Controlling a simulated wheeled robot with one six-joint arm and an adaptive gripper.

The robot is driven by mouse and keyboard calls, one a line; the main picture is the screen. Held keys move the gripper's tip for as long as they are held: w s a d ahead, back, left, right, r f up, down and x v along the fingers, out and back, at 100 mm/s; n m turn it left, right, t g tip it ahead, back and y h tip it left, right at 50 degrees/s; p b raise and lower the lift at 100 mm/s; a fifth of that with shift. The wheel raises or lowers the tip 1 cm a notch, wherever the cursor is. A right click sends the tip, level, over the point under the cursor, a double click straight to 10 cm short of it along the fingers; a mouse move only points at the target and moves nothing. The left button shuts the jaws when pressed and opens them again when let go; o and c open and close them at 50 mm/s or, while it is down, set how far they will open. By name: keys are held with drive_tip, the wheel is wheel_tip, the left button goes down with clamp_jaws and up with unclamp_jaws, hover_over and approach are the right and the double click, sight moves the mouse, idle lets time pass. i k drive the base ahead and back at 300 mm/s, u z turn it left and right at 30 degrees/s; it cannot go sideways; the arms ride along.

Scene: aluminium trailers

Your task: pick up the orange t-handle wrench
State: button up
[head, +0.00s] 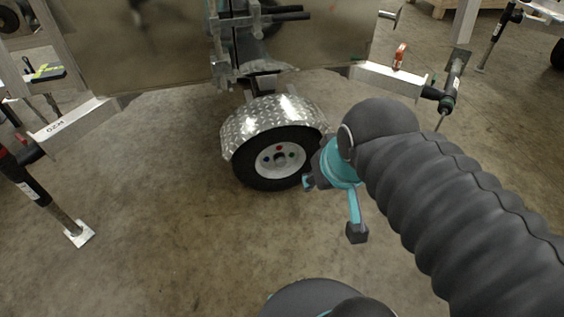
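A small orange object (400,56) stands on the pale metal beam at the upper right in the head view. It is the only orange thing I can make out, but it is too small to tell whether it is a t-handle wrench. My gripper (332,208), teal and dark grey, hangs near the middle, just right of the trailer wheel in the picture. Its fingers are spread apart and nothing shows between them. The gripper is well below and left of the orange object in the picture. My arm covers part of the view on the right.
The trailer wheel (279,160) sits under a silver tread-plate fender (272,115). A pale beam (388,80) and a jack (452,85) stand at right. Another beam (72,119) and a jack leg (62,217) stand at left. Concrete floor (170,240) is clear at lower left.

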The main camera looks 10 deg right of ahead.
sight(397, 61)
drive_tip(key=z, duration=2.35)
drive_tip(key=i, duration=0.6)
drive_tip(key=z, duration=0.1)
